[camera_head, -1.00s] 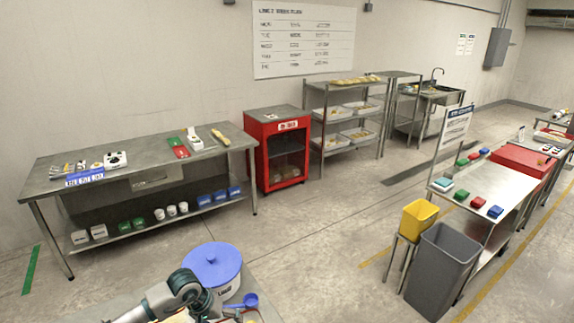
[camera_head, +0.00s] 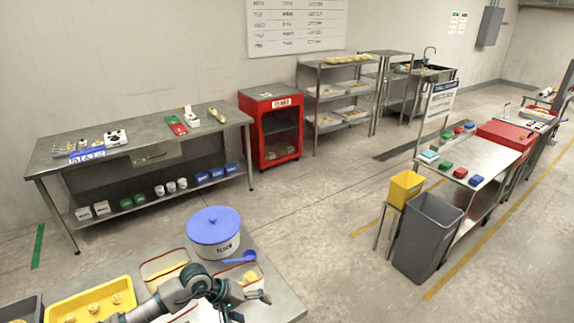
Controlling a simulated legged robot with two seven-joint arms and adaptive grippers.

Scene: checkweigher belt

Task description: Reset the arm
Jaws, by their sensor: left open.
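My left arm reaches in from the bottom left over the near steel table (camera_head: 286,301). My left gripper (camera_head: 262,297) is at its end, small and partly seen, with its jaws open and nothing seen between them. It is above the table, in front of the blue-lidded white flour tub (camera_head: 214,240) and the blue scoop (camera_head: 238,258). My right gripper is out of view.
A yellow tray (camera_head: 92,303) with several pale pieces lies at the near left, beside a grey bin (camera_head: 20,308). Red-rimmed boards lie partly under my arm. Open floor separates this table from the steel bench (camera_head: 150,143), red cabinet (camera_head: 270,125) and grey waste bin (camera_head: 427,238).

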